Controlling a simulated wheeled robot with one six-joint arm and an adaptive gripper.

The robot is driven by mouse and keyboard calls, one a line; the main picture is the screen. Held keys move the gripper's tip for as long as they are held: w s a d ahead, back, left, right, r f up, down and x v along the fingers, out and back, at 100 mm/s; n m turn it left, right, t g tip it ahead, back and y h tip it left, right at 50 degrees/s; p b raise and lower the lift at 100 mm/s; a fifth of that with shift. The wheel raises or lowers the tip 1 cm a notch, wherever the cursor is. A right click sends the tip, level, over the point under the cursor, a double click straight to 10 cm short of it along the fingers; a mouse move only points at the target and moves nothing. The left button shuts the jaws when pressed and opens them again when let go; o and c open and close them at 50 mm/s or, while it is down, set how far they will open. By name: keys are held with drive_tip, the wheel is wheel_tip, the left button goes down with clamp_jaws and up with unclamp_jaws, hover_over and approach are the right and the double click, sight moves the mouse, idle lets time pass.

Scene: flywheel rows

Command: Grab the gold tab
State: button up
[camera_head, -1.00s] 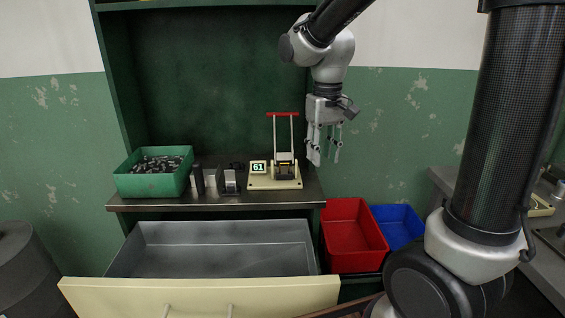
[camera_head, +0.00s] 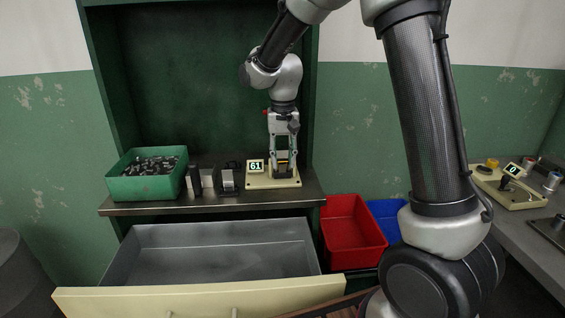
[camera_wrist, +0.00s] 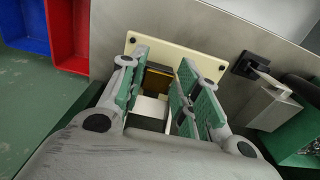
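The gold tab (camera_wrist: 158,80) shows in the wrist view as a brownish-gold block on the cream base plate (camera_wrist: 205,62) of a small device. A white part lies just below it in that view. My gripper (camera_wrist: 163,70) is open and empty, with one green-padded finger on each side of the tab in the picture. I cannot tell whether the fingers reach down to its height. In the head view my gripper (camera_head: 284,165) points down over the device (camera_head: 260,182), hiding most of its upright part. The tab cannot be made out there.
A counter (camera_head: 256,166) reading 61 stands on the device. To its left on the shelf are dark and grey blocks (camera_head: 207,181) and a green bin of metal parts (camera_head: 145,185). An open drawer (camera_head: 200,299) is below. Red (camera_head: 352,232) and blue (camera_head: 385,215) bins stand right.

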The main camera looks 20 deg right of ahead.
drive_tip(key=shift+f, duration=0.2)
clamp_jaws()
